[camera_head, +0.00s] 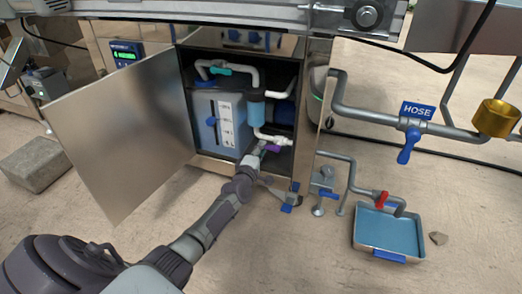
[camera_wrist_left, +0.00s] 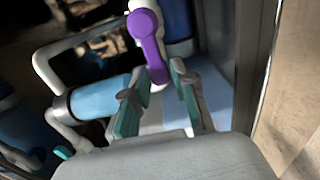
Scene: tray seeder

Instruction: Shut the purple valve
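The purple valve handle (camera_head: 272,148) sits low inside the open cabinet, on white piping. In the left wrist view the handle (camera_wrist_left: 148,38) is a long purple lever with a round end, and its lower end shows at the gap between my fingertips. My left gripper (camera_head: 259,151) reaches into the cabinet opening right beside the valve. In the left wrist view the gripper (camera_wrist_left: 158,78) has its two green-padded fingers apart, with no clear grip on the lever. Whether a finger touches the lever I cannot tell. My right gripper is not in view.
The cabinet door (camera_head: 125,125) stands open at left. Inside are a blue tank (camera_head: 207,128), a blue filter (camera_head: 256,112) and a teal valve (camera_head: 221,70). At right are a blue hose valve (camera_head: 408,146), a red valve (camera_head: 381,199) and a blue tray (camera_head: 362,228).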

